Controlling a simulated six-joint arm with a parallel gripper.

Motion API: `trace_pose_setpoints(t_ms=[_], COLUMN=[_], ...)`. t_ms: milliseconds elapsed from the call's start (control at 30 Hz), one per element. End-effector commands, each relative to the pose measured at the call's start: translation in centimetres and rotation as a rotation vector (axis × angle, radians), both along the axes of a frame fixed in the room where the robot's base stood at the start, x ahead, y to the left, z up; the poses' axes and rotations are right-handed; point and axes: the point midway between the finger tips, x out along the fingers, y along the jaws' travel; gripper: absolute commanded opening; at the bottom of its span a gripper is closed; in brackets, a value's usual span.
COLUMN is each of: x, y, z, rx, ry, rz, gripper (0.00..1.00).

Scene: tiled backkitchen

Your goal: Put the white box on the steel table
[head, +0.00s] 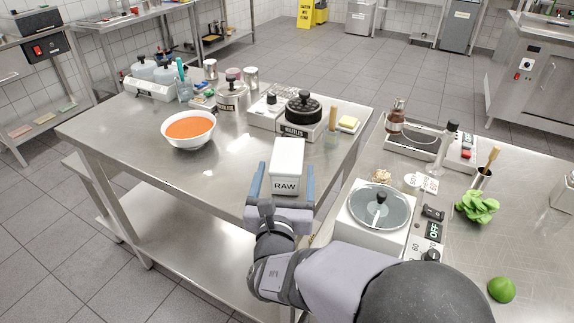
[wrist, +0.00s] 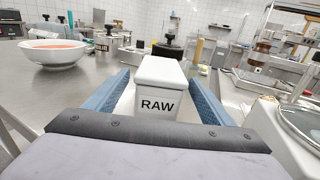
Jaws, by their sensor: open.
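The white box (head: 288,158), marked RAW, stands upright on the steel table (head: 215,185) near its right front corner. It also shows in the middle of the wrist view (wrist: 161,88). My gripper (head: 286,170) is open, with one blue finger on each side of the box. In the wrist view the fingers (wrist: 160,78) flank the box, and a gap shows beside it. The bottom of the box is partly hidden by my gripper in the wrist view.
A bowl of orange soup (head: 188,128) stands left of the box. A waffle maker (head: 303,108) and a yellow sponge (head: 348,123) are behind it. The table's middle is clear.

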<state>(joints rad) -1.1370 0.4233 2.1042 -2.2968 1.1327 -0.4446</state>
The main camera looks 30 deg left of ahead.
Motion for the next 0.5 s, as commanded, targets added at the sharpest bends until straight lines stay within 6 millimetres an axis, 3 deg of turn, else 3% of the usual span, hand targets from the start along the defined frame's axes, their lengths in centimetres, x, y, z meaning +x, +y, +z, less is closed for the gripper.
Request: trace_pose_setpoints(t_ms=[200, 500], x=[-3.7, -6.1], y=[-1.4, -2.5], z=[0.0, 0.0], rx=[0.000, 0.000], ry=[-0.001, 0.000], rz=[0.003, 0.000], gripper=[0.76, 0.76])
